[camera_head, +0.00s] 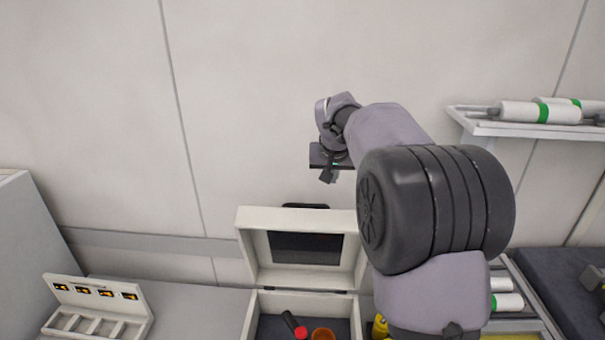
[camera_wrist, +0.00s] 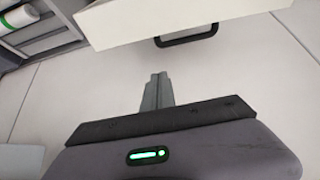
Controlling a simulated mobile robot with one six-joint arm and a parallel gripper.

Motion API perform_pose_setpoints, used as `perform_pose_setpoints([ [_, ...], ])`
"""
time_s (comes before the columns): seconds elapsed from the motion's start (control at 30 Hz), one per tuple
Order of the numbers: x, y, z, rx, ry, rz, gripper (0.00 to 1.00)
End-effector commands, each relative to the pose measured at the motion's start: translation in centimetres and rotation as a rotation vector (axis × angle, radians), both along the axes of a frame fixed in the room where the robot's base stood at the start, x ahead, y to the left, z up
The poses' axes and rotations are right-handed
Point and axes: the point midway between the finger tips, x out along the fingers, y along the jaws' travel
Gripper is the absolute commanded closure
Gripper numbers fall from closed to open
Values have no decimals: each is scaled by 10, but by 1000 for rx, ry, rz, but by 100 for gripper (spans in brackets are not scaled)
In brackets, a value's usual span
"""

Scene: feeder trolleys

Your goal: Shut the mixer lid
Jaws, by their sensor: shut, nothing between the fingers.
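The mixer is a white box with a hinged lid (camera_head: 250,240) that stands open, tilted up and back, with a dark panel on its inner face. A black handle (camera_head: 305,206) shows at the lid's top edge; it also shows in the wrist view (camera_wrist: 187,38). The mixer's box (camera_head: 252,320) holds a dark item with a red end and an orange round item. My gripper (camera_head: 328,178) is shut and empty, above the lid and apart from it. In the wrist view the shut fingers (camera_wrist: 157,82) point toward the handle, with a gap between.
A wall shelf (camera_head: 540,130) with white and green rolls is at the upper right. A white slotted rack (camera_head: 95,315) stands on the counter at the left. More rolls (camera_head: 505,302) lie at the lower right. The wall area left of my gripper is clear.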

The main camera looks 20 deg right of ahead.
Motion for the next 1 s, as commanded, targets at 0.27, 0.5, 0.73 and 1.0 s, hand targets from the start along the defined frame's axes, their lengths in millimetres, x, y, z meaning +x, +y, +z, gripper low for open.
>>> perform_pose_setpoints([
  [0.27,25,-10,-46,1,3,0,100],
  [0.5,52,-21,-87,1,2,1,100],
  [0.73,20,-8,-93,0,-1,1,100],
  [1.0,14,-5,-94,2,-1,1,100],
])
